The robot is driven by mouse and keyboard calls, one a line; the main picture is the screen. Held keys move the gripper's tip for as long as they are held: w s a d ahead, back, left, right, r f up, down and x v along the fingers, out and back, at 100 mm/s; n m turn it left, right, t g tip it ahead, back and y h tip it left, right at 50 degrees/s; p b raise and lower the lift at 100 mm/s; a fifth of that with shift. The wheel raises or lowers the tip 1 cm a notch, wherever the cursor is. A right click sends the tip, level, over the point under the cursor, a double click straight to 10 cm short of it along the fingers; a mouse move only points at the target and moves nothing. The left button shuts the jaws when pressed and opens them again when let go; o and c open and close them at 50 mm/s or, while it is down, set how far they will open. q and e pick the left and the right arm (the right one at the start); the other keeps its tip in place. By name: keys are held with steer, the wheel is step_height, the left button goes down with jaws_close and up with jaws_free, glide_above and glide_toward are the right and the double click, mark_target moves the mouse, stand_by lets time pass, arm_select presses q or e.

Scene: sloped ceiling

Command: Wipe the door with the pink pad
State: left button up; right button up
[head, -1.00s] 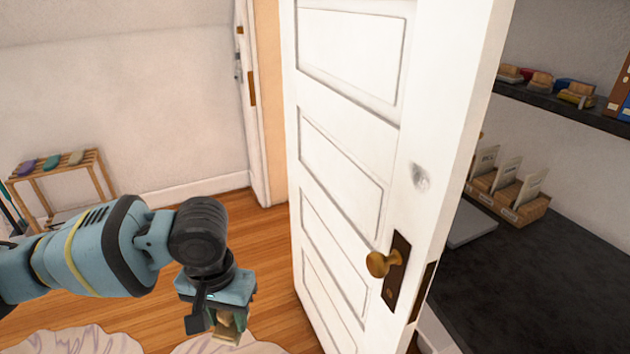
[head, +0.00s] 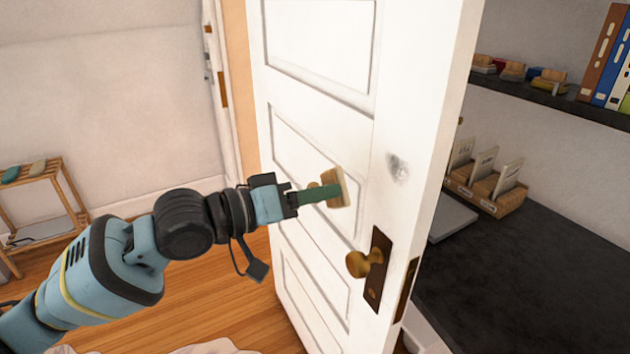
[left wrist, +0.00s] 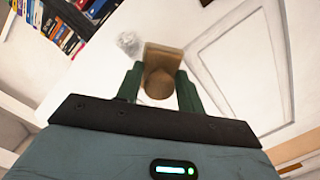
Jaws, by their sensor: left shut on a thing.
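The white panelled door (head: 315,130) stands open in the middle of the head view. A grey smudge (head: 398,167) is on its right part, above the brass knob (head: 361,264); it also shows in the left wrist view (left wrist: 130,44). My left gripper (head: 322,192) is shut on a tan pad with a wooden-looking handle (head: 338,187). The pad also shows in the left wrist view (left wrist: 165,55). It looks tan, not pink. It is in front of the door, left of the smudge; I cannot tell whether it touches the door. My right gripper is out of view.
A wooden rack (head: 50,208) with teal and beige pads stands at the far left. Right of the door are a dark counter (head: 510,290) with card boxes (head: 485,190) and a shelf (head: 545,96) with binders and small items. The knob sticks out below the smudge.

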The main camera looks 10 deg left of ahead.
mark_target(333, 175)
arm_select(q)
steer(key=shift+w+a+r+h, duration=0.15)
steer(key=shift+r+h, duration=0.1)
steer(key=shift+r, duration=0.4)
steer(key=shift+w+d+r+h, duration=0.15)
steer(key=shift+r+h, duration=0.1)
steer(key=shift+r, duration=0.35)
steer(key=shift+b+x, duration=0.55)
steer(key=shift+x, duration=2.15)
steer(key=shift+w+d, duration=0.1)
steer(key=shift+w, duration=0.1)
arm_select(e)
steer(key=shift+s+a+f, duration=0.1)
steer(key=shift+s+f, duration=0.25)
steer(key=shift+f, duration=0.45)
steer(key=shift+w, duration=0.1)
arm_select(q)
steer(key=shift+w+d, duration=0.35)
steer(key=shift+d, duration=0.15)
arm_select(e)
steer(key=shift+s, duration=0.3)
arm_select(q)
steer(key=shift+w+d, duration=0.2)
steer(key=shift+d, duration=0.15)
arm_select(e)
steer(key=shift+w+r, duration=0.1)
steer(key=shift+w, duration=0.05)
